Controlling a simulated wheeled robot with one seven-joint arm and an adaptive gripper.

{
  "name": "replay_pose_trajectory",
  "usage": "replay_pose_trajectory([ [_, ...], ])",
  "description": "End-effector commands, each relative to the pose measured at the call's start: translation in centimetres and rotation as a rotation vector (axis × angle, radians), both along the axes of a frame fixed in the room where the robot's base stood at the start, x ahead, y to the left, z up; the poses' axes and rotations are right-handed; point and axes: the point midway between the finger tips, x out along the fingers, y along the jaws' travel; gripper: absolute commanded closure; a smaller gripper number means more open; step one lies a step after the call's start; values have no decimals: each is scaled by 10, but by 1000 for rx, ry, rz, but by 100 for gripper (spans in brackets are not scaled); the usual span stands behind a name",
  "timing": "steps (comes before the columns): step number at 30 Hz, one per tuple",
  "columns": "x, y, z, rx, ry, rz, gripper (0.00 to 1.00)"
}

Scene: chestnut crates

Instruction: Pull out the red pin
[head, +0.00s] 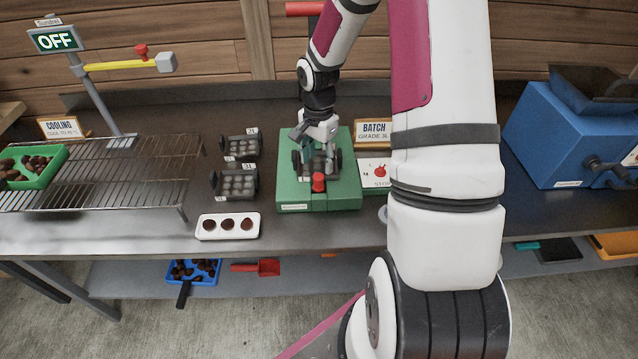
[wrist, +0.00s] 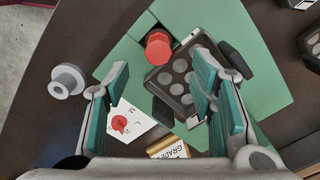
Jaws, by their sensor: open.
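A red pin with a round head (head: 318,182) stands at the front edge of the green press base (head: 345,190). In the wrist view the red pin (wrist: 158,47) shows beside a dark mould with round cavities (wrist: 175,80). My gripper (head: 318,140) is above the green base, behind the pin in the head view. In the wrist view my gripper (wrist: 162,72) has its teal-padded fingers spread wide, with nothing held. The pin shows beyond the fingertips, apart from both. The gripper partly hides the mould in the head view.
A white card with a red knob (head: 381,172) lies right of the base, and a batch sign (head: 374,132) stands behind it. Two dark moulds (head: 240,148) and a white tray with brown pieces (head: 228,226) are on the left. A red handle (head: 303,9) is above.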

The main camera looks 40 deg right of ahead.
Motion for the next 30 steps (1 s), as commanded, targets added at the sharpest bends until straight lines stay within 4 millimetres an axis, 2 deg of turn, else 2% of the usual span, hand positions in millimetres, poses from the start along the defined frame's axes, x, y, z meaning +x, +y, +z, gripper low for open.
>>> replay_pose_trajectory([
  [5, -1, 0, -10, 1, 1, 1, 49],
  [16, -3, 1, -52, 1, 0, 1, 49],
  [25, -2, 1, -56, -1, -2, 1, 49],
  [26, -2, 1, -56, -1, -2, 1, 54],
  [30, -2, 1, -56, -1, -1, 1, 86],
])
